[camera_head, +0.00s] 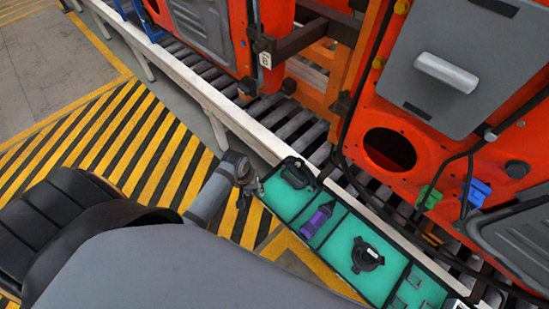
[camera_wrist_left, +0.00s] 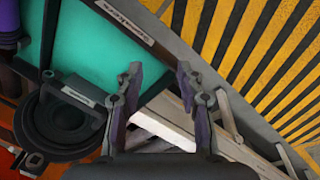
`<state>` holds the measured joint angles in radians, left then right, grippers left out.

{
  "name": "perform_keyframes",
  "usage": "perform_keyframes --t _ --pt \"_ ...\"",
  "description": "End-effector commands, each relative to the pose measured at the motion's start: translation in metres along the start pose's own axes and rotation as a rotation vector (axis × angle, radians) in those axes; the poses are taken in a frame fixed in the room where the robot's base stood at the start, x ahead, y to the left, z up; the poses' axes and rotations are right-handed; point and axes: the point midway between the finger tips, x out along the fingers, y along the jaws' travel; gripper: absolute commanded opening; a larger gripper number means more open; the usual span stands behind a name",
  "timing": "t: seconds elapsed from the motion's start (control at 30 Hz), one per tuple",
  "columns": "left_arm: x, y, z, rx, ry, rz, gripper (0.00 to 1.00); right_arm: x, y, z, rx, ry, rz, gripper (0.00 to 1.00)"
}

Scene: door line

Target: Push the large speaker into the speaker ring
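A black speaker-like part (camera_head: 297,172) lies in the left end compartment of the teal tray (camera_head: 275,192); in the left wrist view its dark round cone (camera_wrist_left: 62,118) and squarish frame show at lower left. A smaller-looking round black part (camera_head: 366,256) lies in another compartment. I take the first as the large speaker, but cannot be sure. The dark round opening (camera_head: 390,150) in the red door appears to be the speaker ring. My left gripper (camera_head: 256,187) is beside the tray's left end; its fingers (camera_wrist_left: 158,75) are apart and empty. My right gripper is not in view.
A purple tool (camera_head: 317,220) lies in the middle compartment. A roller conveyor (camera_head: 290,125) with a pale rail runs behind the tray. Cables hang along the red door (camera_head: 440,90), near green and blue connectors. Striped floor (camera_head: 130,140) is clear at left.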

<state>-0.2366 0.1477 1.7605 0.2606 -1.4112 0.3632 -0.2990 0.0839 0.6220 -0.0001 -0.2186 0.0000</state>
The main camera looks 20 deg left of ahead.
Motion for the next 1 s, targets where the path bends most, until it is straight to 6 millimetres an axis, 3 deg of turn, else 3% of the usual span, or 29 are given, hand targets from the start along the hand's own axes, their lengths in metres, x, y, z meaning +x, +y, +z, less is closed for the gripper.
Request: perform_keyframes --t 0.27,0.5,0.67,0.77,1.0 --pt "-0.006 0.036 -0.048 -0.436 -0.228 0.115 0.38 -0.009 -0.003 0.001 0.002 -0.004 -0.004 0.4" --pt "-0.038 0.068 -0.088 -0.785 -0.455 0.173 0.38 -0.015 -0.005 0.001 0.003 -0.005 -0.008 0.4" --pt "-0.048 0.076 -0.095 -0.868 -0.517 0.182 0.38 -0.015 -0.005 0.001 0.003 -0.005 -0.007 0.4" --pt "-0.044 0.076 -0.094 -0.87 -0.518 0.182 0.38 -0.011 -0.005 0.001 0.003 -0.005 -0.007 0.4" --pt "0.003 0.091 -0.077 -0.866 -0.517 0.183 0.38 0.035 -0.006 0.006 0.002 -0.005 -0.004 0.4"
